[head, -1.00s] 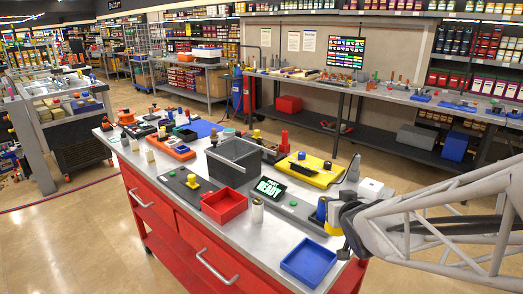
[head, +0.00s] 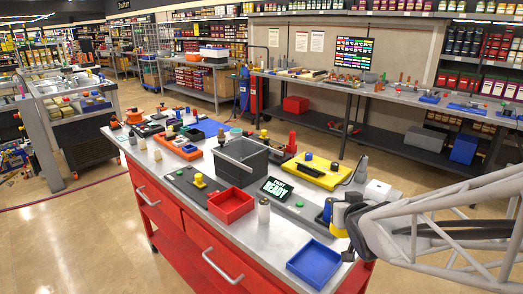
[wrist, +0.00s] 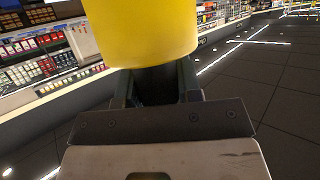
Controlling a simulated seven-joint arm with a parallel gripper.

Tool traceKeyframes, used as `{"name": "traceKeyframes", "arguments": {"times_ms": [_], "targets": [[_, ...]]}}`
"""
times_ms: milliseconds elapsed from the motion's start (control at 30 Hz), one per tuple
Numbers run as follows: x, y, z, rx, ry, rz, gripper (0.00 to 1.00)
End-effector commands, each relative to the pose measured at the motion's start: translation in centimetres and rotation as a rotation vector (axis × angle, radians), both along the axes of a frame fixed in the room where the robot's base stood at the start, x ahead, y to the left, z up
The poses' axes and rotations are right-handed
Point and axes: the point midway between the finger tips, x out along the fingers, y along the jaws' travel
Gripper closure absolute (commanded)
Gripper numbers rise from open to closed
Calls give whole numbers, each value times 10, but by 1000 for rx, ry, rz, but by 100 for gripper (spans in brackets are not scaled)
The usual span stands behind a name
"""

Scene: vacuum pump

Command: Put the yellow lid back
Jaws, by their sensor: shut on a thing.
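The yellow lid shows in the wrist view as a large smooth yellow round piece (wrist: 142,32) between and beyond the fingers. My gripper (wrist: 152,88) is shut on it. In the head view my gripper (head: 343,212) is over the right end of the red-sided workbench, behind the blue tray, with a small yellow part (head: 339,232) showing at it. A blue upright piece (head: 327,210) stands right beside it on the left. The fingertips are too small in the head view to make out. I cannot tell which place on the bench the lid fits.
The blue open tray (head: 314,264) lies at the bench's front right corner. A red bin (head: 231,207), a grey bin (head: 240,160), a black display (head: 275,189), a white-bodied cylinder (head: 264,211) and a yellow unit (head: 317,173) crowd the bench. Bare metal shows left of the blue tray.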

Motion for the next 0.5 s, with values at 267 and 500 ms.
{"name": "traceKeyframes", "arguments": {"times_ms": [267,500], "targets": [[9,16,4,1,0,-19,96],[17,30,8,2,0,-54,96]]}}
